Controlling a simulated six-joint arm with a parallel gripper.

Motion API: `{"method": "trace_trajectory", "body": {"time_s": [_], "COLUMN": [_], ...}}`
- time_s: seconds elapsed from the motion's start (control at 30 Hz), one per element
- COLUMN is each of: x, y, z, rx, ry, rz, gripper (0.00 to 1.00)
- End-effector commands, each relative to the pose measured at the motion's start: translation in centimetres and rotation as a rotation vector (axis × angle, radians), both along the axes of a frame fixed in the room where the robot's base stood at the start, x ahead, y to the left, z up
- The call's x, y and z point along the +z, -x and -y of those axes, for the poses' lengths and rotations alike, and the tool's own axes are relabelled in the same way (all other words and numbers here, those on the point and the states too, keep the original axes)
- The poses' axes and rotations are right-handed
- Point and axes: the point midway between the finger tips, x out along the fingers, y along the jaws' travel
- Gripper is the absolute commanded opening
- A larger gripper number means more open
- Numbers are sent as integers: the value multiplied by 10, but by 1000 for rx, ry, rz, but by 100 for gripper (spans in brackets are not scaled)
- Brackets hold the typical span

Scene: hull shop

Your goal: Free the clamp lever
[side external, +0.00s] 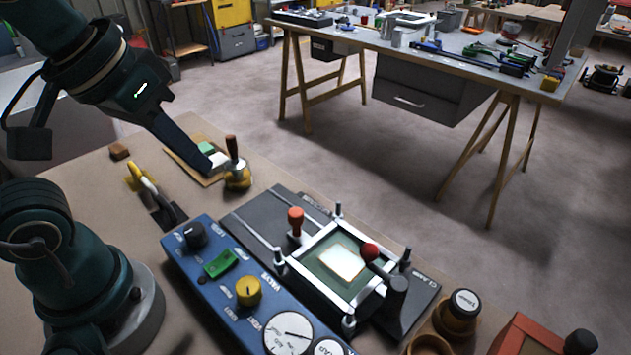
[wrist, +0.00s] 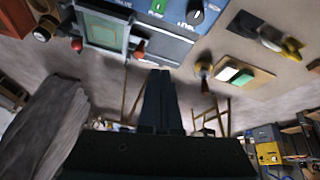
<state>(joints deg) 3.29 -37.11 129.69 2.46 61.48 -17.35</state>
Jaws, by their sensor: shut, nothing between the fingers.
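The clamp unit (side external: 425,293) is a dark plate with a silver frame (side external: 301,262) around a green sheet and a pale block. A lever with a red ball knob (side external: 370,252) leans from a black post at the frame's right corner. A second red knob (side external: 296,216) stands upright on the rail side. In the wrist view the frame (wrist: 105,30) is at the upper left, with a red knob (wrist: 76,45) beside it. My gripper (side external: 207,170) is shut and empty, near the small wooden board, well away from the lever. Its fingers (wrist: 160,74) point toward the bench's edge in the wrist view.
A blue valve panel (side external: 215,285) lies in front of the clamp. The board (side external: 190,168) holds green and white blocks; a wooden-handled tool (side external: 233,150) stands beside it. A yellow-handled tool (side external: 145,180) lies left. Round pots (side external: 458,312) and an orange box (side external: 520,335) are at right.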

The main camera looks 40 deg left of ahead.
Motion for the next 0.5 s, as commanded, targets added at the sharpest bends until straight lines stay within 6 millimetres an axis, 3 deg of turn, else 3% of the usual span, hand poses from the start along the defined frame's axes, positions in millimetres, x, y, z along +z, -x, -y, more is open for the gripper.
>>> {"method": "trace_trajectory", "body": {"time_s": [0.2, 0.5], "x": [30, 44], "y": [-23, -45], "z": [29, 96], "rx": [28, -24], "ry": [36, 20], "rz": [-64, -149], "gripper": [0, 0]}}
